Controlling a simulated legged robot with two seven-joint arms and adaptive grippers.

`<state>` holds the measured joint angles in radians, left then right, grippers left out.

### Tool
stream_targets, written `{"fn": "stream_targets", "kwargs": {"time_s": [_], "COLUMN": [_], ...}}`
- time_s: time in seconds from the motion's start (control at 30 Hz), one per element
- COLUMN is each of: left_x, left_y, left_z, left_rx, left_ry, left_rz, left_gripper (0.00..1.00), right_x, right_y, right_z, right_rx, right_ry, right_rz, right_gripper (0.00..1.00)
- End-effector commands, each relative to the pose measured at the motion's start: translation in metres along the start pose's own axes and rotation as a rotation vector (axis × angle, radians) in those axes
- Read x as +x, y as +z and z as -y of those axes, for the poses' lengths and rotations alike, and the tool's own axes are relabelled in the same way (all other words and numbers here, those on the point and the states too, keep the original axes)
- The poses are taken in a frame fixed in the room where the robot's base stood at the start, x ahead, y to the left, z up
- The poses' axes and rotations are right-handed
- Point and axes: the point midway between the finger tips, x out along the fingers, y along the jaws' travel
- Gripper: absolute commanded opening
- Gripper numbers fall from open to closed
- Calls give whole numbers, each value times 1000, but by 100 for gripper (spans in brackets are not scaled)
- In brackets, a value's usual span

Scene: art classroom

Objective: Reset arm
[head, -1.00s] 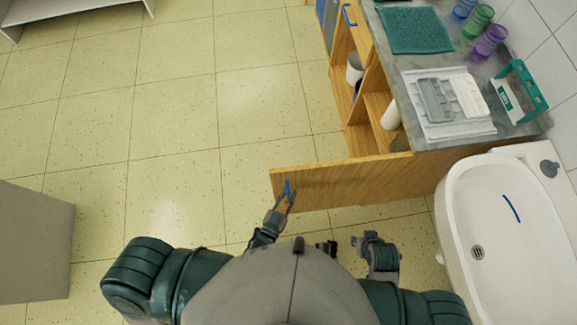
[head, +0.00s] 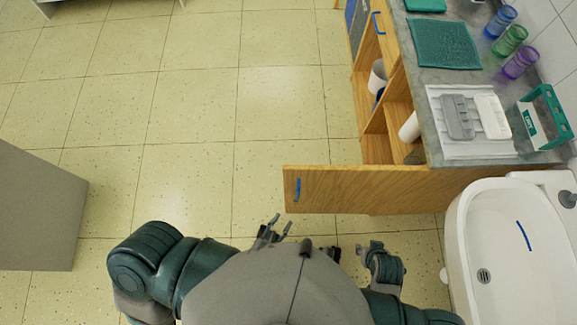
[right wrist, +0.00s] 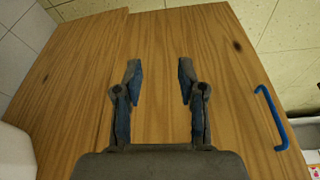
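My left gripper (head: 278,227) is in the head view just below the open wooden cabinet door (head: 360,190). Its fingers are spread, with nothing between them, and it is clear of the door's blue handle (head: 297,188). My right gripper (right wrist: 158,68) shows in the right wrist view with its two fingers apart and empty. Behind those fingers is the wooden door face (right wrist: 75,85), with the blue handle (right wrist: 270,115) to the right. In the head view, part of my right arm shows below the door, right of the left gripper.
A white sink (head: 500,250) is close on the right. The counter (head: 440,85) holds a teal mat (head: 443,44), a white tray (head: 440,110), a teal rack (head: 547,118) and coloured cups. A grey cabinet (head: 35,210) stands at left. The tiled floor (head: 190,105) between is clear.

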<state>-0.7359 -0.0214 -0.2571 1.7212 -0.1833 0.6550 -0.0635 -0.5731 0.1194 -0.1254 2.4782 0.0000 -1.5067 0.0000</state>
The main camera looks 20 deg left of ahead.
Motion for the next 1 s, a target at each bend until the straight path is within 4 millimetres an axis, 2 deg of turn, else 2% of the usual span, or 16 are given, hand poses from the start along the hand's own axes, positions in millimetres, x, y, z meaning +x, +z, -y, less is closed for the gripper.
{"fn": "stream_targets", "kwargs": {"time_s": [0.2,0.77,0.87,1.0], "left_x": [-9,-6,1,4], "left_y": [0,5,26,84], "left_z": [0,2,10,36], "left_rx": [0,1,3,7], "left_ry": [-1,1,6,5], "left_rz": [-1,27,146,476], "left_gripper": [37,37,37,37], "right_x": [0,4,22,70], "right_y": [0,0,1,12], "right_z": [0,0,0,2], "right_rx": [0,0,-1,-5], "right_ry": [0,0,0,-1], "right_rz": [0,3,16,46], "right_gripper": [40,40,40,40]}}
